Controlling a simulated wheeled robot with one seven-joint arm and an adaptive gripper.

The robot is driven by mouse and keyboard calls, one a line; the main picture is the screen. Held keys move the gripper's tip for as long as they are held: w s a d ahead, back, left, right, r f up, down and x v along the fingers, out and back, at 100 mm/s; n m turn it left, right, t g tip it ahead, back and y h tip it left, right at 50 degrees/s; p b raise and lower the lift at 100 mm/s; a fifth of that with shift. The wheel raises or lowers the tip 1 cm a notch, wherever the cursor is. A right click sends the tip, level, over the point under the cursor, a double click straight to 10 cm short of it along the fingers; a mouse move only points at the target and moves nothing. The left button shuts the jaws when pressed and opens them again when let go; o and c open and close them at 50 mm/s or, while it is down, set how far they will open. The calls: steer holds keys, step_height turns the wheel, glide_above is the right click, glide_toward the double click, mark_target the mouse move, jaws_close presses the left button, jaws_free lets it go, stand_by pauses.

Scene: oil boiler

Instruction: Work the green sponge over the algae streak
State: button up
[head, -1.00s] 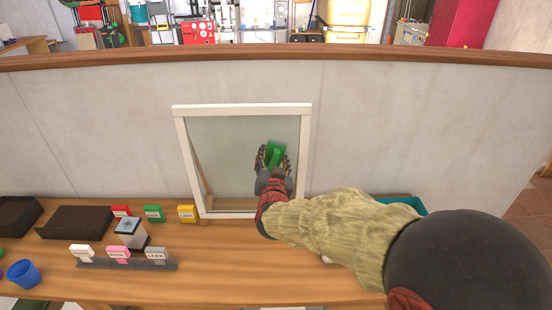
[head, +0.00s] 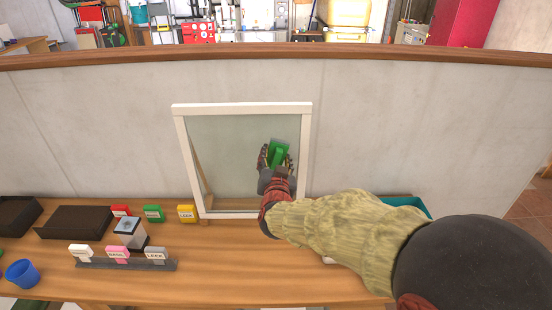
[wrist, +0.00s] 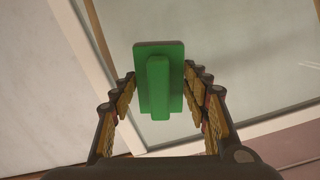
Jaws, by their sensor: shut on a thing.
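The green sponge (head: 279,152), a flat block with a raised grip bar, is held in my gripper (head: 276,162). It is against or just in front of the glass pane (head: 225,150), right of its middle; I cannot tell if it touches. In the wrist view the sponge (wrist: 158,80) stands upright between the two fingers of my gripper (wrist: 160,88), which are on either side of its grip bar. The pane sits in a white frame (head: 180,155) upright at the back of the bench. I cannot make out the algae streak; the sponge and gripper cover part of the glass.
A teal bin (head: 405,201) is partly behind my arm. A grey wall (head: 400,120) backs the bench.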

steer(key=shift+a, duration=0.3)
steer(key=shift+w, duration=0.1)
steer(key=shift+s+a, duration=0.1)
steer(key=shift+s, duration=0.5)
steer(key=shift+s+p, duration=0.3)
steer(key=shift+s, duration=2.6)
